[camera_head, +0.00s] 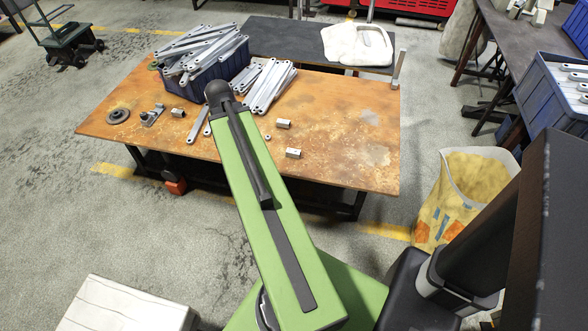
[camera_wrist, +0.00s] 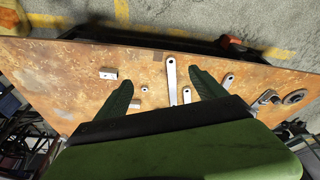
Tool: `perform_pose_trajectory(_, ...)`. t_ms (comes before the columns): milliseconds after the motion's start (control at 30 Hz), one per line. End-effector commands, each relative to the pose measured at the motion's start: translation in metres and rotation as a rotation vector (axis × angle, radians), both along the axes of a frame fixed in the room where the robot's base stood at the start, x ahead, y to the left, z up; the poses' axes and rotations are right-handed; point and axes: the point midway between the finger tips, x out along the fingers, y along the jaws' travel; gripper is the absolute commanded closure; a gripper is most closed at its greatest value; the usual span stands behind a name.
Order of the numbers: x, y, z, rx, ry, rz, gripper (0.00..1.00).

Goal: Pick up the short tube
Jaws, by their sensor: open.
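Three short square metal tubes lie on the rusty table (camera_head: 345,130); I cannot tell which one the task means. One tube (camera_head: 293,153) is near the front edge, another tube (camera_head: 284,123) is behind it, and a third tube (camera_head: 178,113) is left of the arm. The head view does not show the fingers.
A blue bin (camera_head: 190,88) heaped with metal bars stands at the back left, with loose bars (camera_head: 270,88) beside it. A small nut (camera_wrist: 145,88), a bar (camera_wrist: 171,80) and a round disc (camera_head: 118,115) lie on the table. The table's right side is clear.

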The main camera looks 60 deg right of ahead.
Motion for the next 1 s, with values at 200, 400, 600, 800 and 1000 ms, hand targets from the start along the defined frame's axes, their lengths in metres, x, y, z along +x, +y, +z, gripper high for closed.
perform_pose_trajectory(200,-0.092,-0.126,-0.061,-0.077,-0.071,-0.328,0.2)
perform_pose_trajectory(400,-0.114,-0.148,-0.061,-0.096,-0.086,-0.392,0.2)
perform_pose_trajectory(600,-0.112,-0.152,-0.077,-0.095,-0.085,-0.39,0.2)
perform_pose_trajectory(800,-0.107,-0.167,-0.119,-0.094,-0.085,-0.39,0.2)
perform_pose_trajectory(1000,-0.102,-0.184,-0.161,-0.094,-0.085,-0.39,0.2)
